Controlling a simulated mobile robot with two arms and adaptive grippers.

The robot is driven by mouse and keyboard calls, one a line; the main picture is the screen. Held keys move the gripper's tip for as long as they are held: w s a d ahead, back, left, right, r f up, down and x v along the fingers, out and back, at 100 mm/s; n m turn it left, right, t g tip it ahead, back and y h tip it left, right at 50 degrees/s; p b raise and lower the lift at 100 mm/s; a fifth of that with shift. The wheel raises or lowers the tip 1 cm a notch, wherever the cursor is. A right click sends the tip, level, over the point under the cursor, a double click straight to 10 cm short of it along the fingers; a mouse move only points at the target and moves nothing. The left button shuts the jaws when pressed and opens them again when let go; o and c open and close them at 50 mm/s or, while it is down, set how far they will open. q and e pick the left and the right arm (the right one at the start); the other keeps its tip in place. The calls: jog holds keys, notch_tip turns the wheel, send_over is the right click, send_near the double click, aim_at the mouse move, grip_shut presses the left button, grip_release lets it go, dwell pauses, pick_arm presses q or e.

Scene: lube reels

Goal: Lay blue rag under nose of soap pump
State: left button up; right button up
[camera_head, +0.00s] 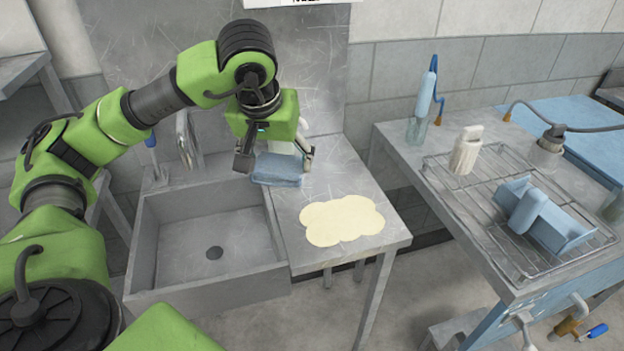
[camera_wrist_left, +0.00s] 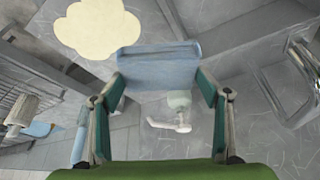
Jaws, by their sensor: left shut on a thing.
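My left gripper (camera_head: 276,163) is shut on the folded blue rag (camera_head: 278,172) and holds it at the back left of the steel counter beside the sink. In the left wrist view the rag (camera_wrist_left: 158,68) spans between the two fingertips (camera_wrist_left: 163,84). The soap pump, a pale bottle with a white nose (camera_wrist_left: 170,125), shows beyond the rag in that view. In the head view the pump (camera_head: 302,130) is mostly hidden behind my gripper. I cannot tell whether the rag touches the counter. My right gripper is in neither view.
A cream cloud-shaped patch (camera_head: 341,220) lies on the counter's front part. The empty sink (camera_head: 205,245) is on the left, with a tap (camera_head: 186,140) behind it. A wire rack (camera_head: 510,235) with a blue tray (camera_head: 560,235) stands on the right table. A floor gap separates counter and table.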

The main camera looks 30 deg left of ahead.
pick_arm(q)
jog(key=shift+s+a+r, duration=0.3)
jog(key=shift+a+r, duration=0.25)
jog(key=shift+a, duration=0.15)
jog(key=shift+w+a+r+n, duration=0.1)
jog(key=shift+a+n, duration=0.15)
jog(key=shift+n, duration=0.05)
jog(key=w+f+p, duration=0.1)
jog(key=w+f, duration=0.1)
jog(key=w, duration=0.2)
jog(key=w+f+p, duration=0.1)
jog(key=w+f, duration=0.2)
jog(key=w, duration=0.1)
jog(key=w+f+p, duration=0.1)
jog(key=w+f, duration=0.2)
jog(key=w, duration=0.1)
jog(key=shift+w+a+f, duration=0.1)
jog(key=shift+a+f, duration=0.05)
jog(key=shift+f, duration=0.05)
jog(key=shift+w+f, duration=0.2)
jog(key=f, duration=0.2)
jog(key=f+p, duration=0.1)
jog(key=f, duration=0.1)
jog(key=shift+w+p, duration=0.3)
jog(key=shift+w, duration=0.1)
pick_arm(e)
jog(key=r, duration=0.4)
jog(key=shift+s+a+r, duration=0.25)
